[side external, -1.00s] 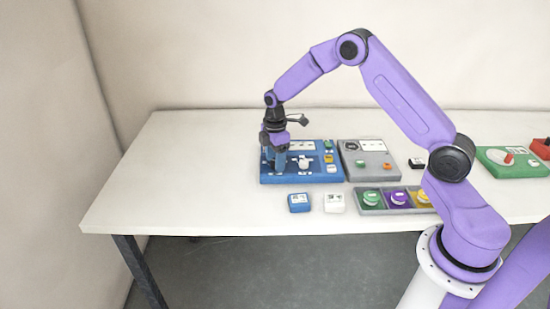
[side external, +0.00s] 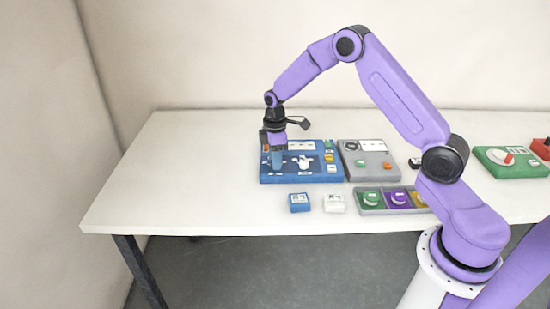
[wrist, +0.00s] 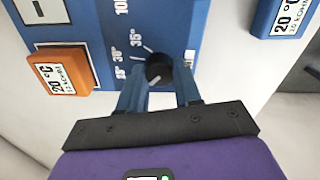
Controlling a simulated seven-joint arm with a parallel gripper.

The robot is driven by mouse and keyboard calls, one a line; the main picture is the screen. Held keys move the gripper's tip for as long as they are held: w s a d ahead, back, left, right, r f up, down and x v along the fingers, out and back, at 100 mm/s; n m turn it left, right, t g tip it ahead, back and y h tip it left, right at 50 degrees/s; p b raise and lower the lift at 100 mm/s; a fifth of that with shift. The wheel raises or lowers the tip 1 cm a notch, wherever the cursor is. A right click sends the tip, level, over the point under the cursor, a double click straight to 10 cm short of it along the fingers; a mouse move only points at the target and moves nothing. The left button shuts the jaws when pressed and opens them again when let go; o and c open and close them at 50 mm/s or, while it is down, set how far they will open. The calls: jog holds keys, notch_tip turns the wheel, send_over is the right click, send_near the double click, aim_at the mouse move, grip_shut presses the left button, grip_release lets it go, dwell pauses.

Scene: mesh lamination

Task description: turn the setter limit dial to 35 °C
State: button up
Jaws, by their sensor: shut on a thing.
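The blue setter panel (side external: 290,178) lies flat on the table, and my gripper (side external: 277,168) points down at its left part. In the wrist view, the setter limit dial is a small round black knob (wrist: 158,69) on the blue panel (wrist: 178,22). My gripper (wrist: 160,88) has one blue finger on each side of the knob and is shut on it. Printed marks beside the knob include 30° and 35°. The knob's pointer is hard to make out, so its exact setting cannot be read. In the side view my fingers hide the knob.
An orange block (wrist: 62,72) marked 20 °C sits on the panel near my fingers. The table's left is clear.

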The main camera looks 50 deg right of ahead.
jog(key=m, duration=0.5)
jog(key=shift+m, duration=0.3)
jog(key=m, duration=1)
jog(key=shift+m, duration=2.7)
jog(key=o, duration=1)
jog(key=shift+o, duration=0.2)
jog(key=shift+r, duration=0.15)
notch_tip(320, 180, up, 17)
jog(key=shift+a+r, duration=0.1)
